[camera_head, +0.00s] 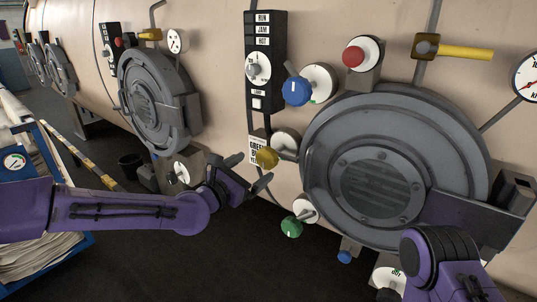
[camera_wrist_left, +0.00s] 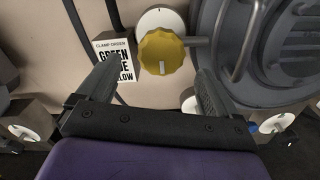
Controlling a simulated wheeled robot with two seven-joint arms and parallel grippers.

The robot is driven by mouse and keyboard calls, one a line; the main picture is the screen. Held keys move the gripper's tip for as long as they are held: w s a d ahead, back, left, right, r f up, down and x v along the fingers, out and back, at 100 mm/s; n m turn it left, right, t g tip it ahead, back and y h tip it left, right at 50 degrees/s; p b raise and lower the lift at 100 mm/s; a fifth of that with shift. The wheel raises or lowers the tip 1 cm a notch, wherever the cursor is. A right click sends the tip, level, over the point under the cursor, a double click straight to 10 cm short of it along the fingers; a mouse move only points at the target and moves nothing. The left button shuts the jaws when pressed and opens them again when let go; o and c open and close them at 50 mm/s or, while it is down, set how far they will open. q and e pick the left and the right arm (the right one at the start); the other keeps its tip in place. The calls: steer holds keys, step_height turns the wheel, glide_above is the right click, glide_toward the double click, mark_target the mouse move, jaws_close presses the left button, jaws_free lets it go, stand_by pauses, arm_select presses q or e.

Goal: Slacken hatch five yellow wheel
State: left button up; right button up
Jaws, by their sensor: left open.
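The yellow wheel (camera_head: 267,158) sits on a round white plate at the left edge of the large grey hatch (camera_head: 385,170). It also shows in the left wrist view (camera_wrist_left: 161,52), ahead of my fingers and between them. My left gripper (camera_head: 248,170) is open and empty, just left of and below the wheel, and I see no contact. Its two fingers also show in the left wrist view (camera_wrist_left: 152,85). My right arm (camera_head: 432,262) shows at the lower right, partly in front of the hatch; its gripper is not in view.
A blue wheel (camera_head: 296,90) is above the yellow one and a green wheel (camera_head: 291,227) below it. A clamp order sign (camera_wrist_left: 113,58) is beside the yellow wheel. Another hatch (camera_head: 150,100) is further left.

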mark_target(263, 162)
arm_select(q)
steer(key=p+x, duration=0.2)
steer(key=x, duration=0.5)
steer(key=shift+w+d, duration=0.1)
steer(key=shift+d, duration=0.1)
steer(key=shift+w+d+f, duration=0.1)
steer(key=shift+w+d, duration=0.1)
steer(key=shift+w, duration=0.15)
steer(key=c, duration=1)
